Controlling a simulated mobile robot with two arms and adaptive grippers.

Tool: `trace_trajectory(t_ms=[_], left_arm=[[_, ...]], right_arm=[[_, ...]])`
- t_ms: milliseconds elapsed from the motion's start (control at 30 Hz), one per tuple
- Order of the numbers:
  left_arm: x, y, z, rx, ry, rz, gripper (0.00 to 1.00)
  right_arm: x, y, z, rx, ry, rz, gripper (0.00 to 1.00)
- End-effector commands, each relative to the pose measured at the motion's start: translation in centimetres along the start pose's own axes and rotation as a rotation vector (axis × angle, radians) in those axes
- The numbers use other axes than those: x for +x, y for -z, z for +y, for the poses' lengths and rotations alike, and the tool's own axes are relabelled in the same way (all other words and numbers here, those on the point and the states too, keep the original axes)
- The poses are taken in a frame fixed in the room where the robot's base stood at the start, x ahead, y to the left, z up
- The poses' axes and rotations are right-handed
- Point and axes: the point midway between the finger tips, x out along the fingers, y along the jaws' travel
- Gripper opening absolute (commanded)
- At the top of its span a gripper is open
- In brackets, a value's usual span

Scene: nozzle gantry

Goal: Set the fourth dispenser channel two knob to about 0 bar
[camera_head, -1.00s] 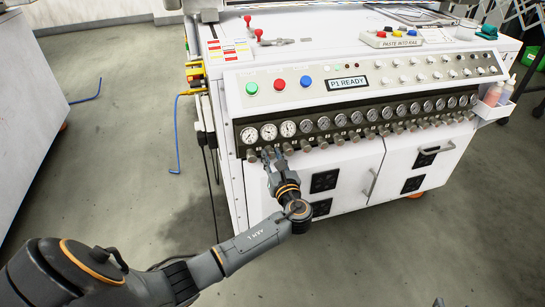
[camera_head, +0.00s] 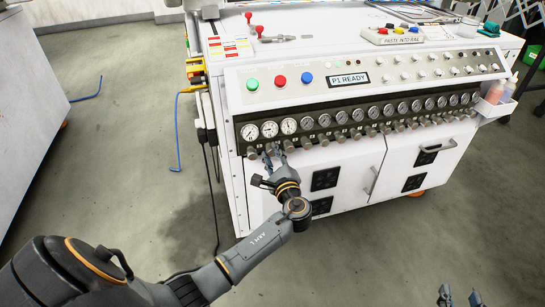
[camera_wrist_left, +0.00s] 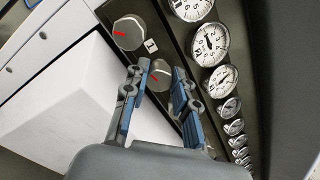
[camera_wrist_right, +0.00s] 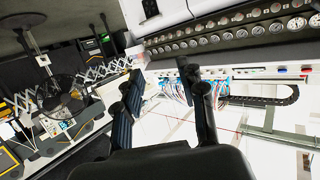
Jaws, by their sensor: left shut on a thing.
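A row of pressure gauges (camera_head: 346,116) with grey knobs below runs along the machine's front. My left gripper (camera_head: 274,155) is at the knob row near its left end, just right of the leftmost knob (camera_head: 252,153). In the left wrist view, my left gripper (camera_wrist_left: 160,75) is shut on a grey knob (camera_wrist_left: 159,79) with a red mark. Another red-marked knob (camera_wrist_left: 129,32) sits beside it, apart from the fingers. I cannot read which dispenser or channel the held knob belongs to. My right gripper (camera_wrist_right: 163,78) is open and empty, away from the panel.
Gauges (camera_wrist_left: 209,44) stand close beside the left fingers. Lower doors with a handle (camera_head: 437,147) lie below the row. Coloured buttons (camera_head: 280,81) and a P1 READY display (camera_head: 348,79) are above it. Bottles (camera_head: 497,92) hang at the right end. Floor in front is clear.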

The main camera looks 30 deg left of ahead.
Motion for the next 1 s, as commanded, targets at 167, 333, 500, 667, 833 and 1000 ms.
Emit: trace_trajectory(t_ms=[167,333,500,667,833,1000], left_arm=[[0.0,0.2,0.3,-0.167,-0.002,0.001,0.00],[-0.1,0.2,0.3,-0.309,-0.002,0.000,0.00],[0.0,0.2,0.3,-0.419,-0.001,-0.001,0.00],[-0.1,0.2,0.3,-0.492,-0.001,0.000,0.00],[0.0,0.1,0.3,-0.536,-0.002,-0.001,0.00],[0.0,0.1,0.3,-0.555,-0.002,-0.001,0.00]], right_arm=[[0.2,3.5,-0.6,0.003,0.012,0.203,0.40],[-0.5,7.1,-1.1,0.007,0.024,0.407,0.40],[-1.8,10.0,-1.4,0.012,0.034,0.586,0.40],[-3.1,11.8,-1.7,0.017,0.041,0.711,0.40],[-4.1,12.9,-1.8,0.020,0.045,0.789,0.40],[-4.5,13.3,-1.8,0.022,0.046,0.819,0.40]])
